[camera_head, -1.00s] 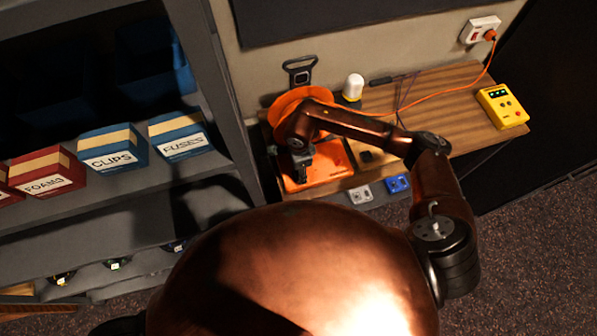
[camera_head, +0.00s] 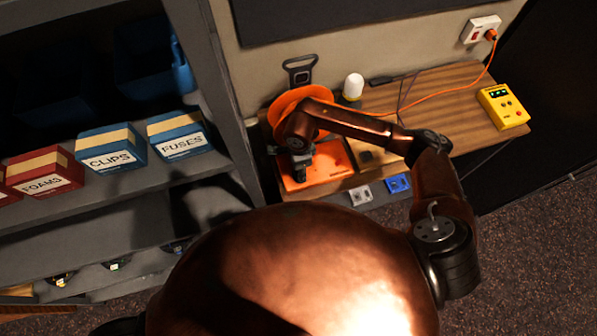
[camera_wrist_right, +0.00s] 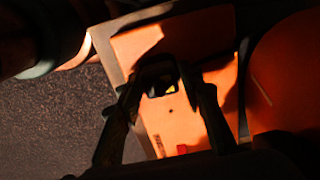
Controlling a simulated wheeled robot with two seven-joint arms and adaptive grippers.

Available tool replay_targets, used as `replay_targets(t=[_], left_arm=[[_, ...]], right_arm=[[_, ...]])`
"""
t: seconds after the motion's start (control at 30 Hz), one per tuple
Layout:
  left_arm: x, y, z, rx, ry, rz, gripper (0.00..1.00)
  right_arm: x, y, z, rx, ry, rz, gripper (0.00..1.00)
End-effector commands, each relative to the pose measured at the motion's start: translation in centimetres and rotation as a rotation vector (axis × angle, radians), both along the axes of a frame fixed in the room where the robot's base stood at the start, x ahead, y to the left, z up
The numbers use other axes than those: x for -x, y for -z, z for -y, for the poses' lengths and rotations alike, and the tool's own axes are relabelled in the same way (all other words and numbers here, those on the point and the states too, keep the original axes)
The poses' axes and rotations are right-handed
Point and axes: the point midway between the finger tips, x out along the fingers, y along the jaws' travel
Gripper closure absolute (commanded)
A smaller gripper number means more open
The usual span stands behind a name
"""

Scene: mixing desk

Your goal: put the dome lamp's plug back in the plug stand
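The dome lamp (camera_head: 353,87) has a white dome on a yellowish base and stands at the back of the wooden desk. My right gripper (camera_head: 299,175) points down over the orange panel (camera_head: 329,167) in front of the orange reel. The right wrist view shows its two fingers (camera_wrist_right: 168,88) apart, with a small dark shape and a yellow spot between them. I cannot tell whether that shape is the lamp's plug or a socket in the panel. A small dark block (camera_head: 379,158) right of the panel may be the plug stand. My left gripper is out of view.
An orange cable runs from the reel (camera_head: 289,101) to the wall outlet (camera_head: 481,30). A yellow box (camera_head: 503,107) stands at the desk's right. Grey and blue sockets (camera_head: 398,183) sit along the front edge. Shelves with labelled bins (camera_head: 112,149) stand at left.

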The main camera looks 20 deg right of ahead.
Motion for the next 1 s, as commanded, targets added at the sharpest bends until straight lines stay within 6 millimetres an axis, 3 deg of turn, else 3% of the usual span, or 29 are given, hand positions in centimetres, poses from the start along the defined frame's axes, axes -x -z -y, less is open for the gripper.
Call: replay_targets(t=[0.47, 1.0], left_arm=[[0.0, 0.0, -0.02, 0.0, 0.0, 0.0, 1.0], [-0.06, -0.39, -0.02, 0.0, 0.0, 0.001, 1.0]], right_arm=[[0.0, 0.01, 0.02, 0.0, 0.0, 0.0, 1.0], [-0.03, -0.89, 0.03, 0.0, 0.0, 0.001, 1.0]])
